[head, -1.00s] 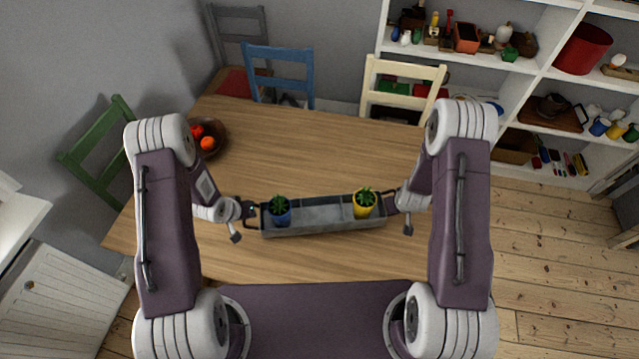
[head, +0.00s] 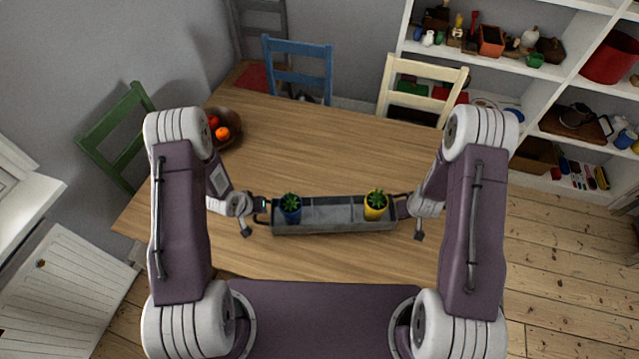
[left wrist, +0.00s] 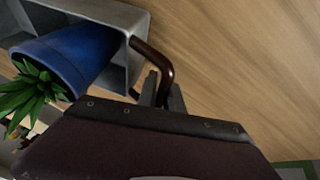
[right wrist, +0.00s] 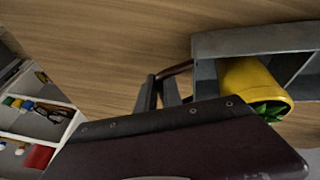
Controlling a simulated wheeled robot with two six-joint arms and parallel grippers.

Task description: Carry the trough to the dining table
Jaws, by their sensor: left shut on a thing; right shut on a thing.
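A long grey metal trough (head: 334,227) is level between my two arms, over the near part of the wooden dining table (head: 300,150). I cannot tell whether it touches the tabletop. A blue pot with a spiky plant (head: 290,212) stands in its left end, and a yellow pot with a plant (head: 376,206) in its right end. My left gripper (head: 262,211) is shut on the dark handle (left wrist: 158,60) at the left end. My right gripper (head: 404,207) is shut on the right handle, whose dark bar also shows in the right wrist view (right wrist: 176,69).
A bowl of fruit (head: 228,128) sits at the table's far left. Green (head: 112,130), blue (head: 298,68) and cream (head: 420,88) chairs stand around the table. A white shelf (head: 560,80) with small items is at the right. The table's middle is clear.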

